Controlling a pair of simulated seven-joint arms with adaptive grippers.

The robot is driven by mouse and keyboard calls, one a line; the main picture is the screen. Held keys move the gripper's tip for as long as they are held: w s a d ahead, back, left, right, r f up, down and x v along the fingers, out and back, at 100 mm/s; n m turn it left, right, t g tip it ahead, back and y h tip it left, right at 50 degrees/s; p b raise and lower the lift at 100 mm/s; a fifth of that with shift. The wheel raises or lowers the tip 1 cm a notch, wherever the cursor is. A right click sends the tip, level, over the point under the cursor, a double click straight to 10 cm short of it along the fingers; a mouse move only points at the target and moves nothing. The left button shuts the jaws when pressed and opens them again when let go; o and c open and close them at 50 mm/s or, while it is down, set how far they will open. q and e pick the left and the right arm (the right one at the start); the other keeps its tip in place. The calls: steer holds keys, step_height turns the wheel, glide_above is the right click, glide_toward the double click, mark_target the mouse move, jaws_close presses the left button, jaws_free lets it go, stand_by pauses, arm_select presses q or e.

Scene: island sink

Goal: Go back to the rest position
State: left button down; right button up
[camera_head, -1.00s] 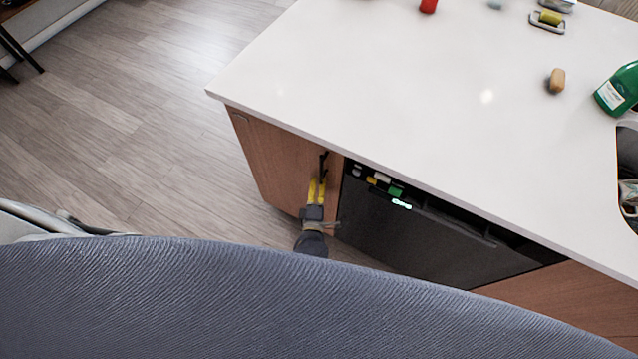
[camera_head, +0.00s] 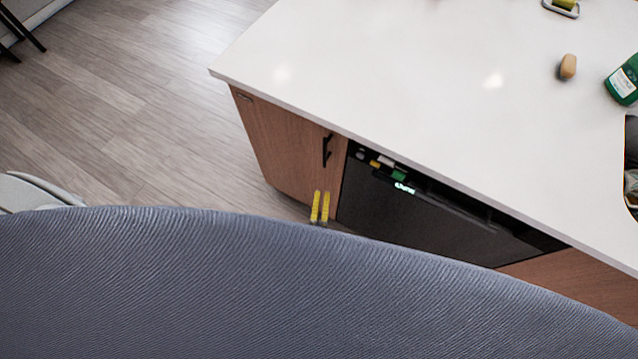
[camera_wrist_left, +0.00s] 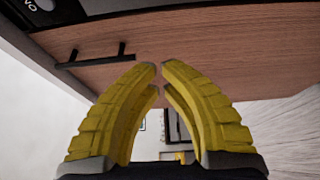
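My left gripper (camera_head: 320,206) shows as two yellow fingertips just above the curved edge of my own grey-blue body in the head view. It is in front of the wooden cabinet door (camera_head: 285,150), apart from its black handle (camera_head: 327,150). In the left wrist view the left gripper (camera_wrist_left: 160,75) has its yellow fingers angled towards each other, with a small gap between the tips and nothing held. The black handle (camera_wrist_left: 95,60) lies beyond and to the left of the fingers there. My right gripper is not in view.
The white countertop (camera_head: 400,80) overhangs the cabinet and the dark dishwasher (camera_head: 420,215). On it are a green bottle (camera_head: 624,82), a brown object (camera_head: 568,67) and a small dish (camera_head: 561,8).

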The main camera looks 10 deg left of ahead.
arm_select(q)
steer(key=s+a+f+m+g+h, duration=0.1)
steer(key=s+f+m+g+h, duration=0.15)
steer(key=s+f+m, duration=0.4)
steer(key=s+a+f+m+g+h, duration=0.1)
steer(key=s+f+m+g, duration=0.25)
steer(key=f, duration=0.65)
steer(key=s+a+f+m+g+h, duration=0.1)
steer(key=s+f+m+g, duration=0.1)
steer(key=s+f+m, duration=0.45)
steer(key=s+a+f+m+g+y, duration=0.1)
steer(key=s+a+f+m+g, duration=0.2)
steer(key=s+a+f, duration=0.4)
steer(key=s+a+f+m+g+y, duration=0.1)
steer(key=s+a+f+m+g, duration=0.3)
steer(key=s+a+f, duration=0.3)
steer(key=s+g, duration=0.1)
steer(key=s, duration=0.4)
steer(key=shift+s, duration=0.2)
